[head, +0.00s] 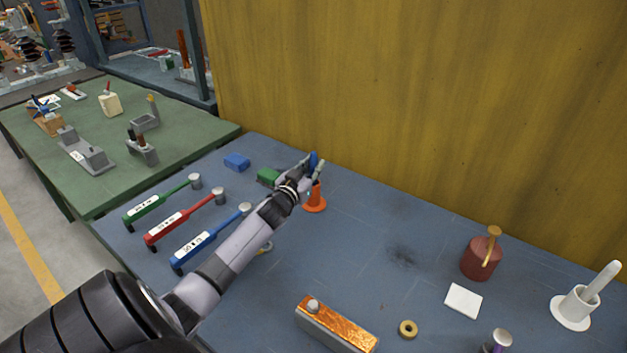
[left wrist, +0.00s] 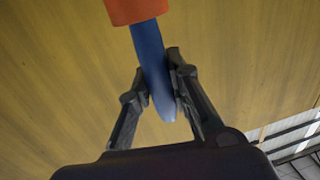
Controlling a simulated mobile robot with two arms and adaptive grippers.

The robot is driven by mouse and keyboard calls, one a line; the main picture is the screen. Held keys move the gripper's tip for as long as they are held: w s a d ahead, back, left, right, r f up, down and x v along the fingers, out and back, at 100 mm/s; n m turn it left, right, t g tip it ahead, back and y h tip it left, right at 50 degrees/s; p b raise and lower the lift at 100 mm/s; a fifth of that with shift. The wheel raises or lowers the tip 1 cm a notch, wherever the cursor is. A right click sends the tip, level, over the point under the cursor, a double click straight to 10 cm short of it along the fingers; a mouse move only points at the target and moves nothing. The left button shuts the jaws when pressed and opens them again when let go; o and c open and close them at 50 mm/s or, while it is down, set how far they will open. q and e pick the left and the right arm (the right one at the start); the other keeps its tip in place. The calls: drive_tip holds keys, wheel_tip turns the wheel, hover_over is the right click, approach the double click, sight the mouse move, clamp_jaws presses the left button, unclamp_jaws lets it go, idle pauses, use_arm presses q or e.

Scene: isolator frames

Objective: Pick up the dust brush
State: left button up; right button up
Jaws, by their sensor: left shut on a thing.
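A blue handle (head: 314,160), which I take for the dust brush, stands in an orange holder (head: 316,203) near the yellow wall. Its lower end is hidden in the holder, so no bristles show. My left gripper (head: 311,172) reaches it from the front left and is shut on the handle above the holder. In the left wrist view the blue handle (left wrist: 150,62) comes out of the orange holder (left wrist: 135,9) and passes between the fingers of my left gripper (left wrist: 158,88). My right gripper is not in view.
Green, red (head: 180,220) and blue (head: 208,238) long-handled tools lie left of my arm. Blue (head: 237,162) and green (head: 267,177) blocks sit close to the gripper. A red-brown pot (head: 480,259) and a white holder (head: 572,308) stand at right.

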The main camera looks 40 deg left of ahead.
use_arm(q)
clamp_jaws()
drive_tip(key=shift+r, duration=0.1)
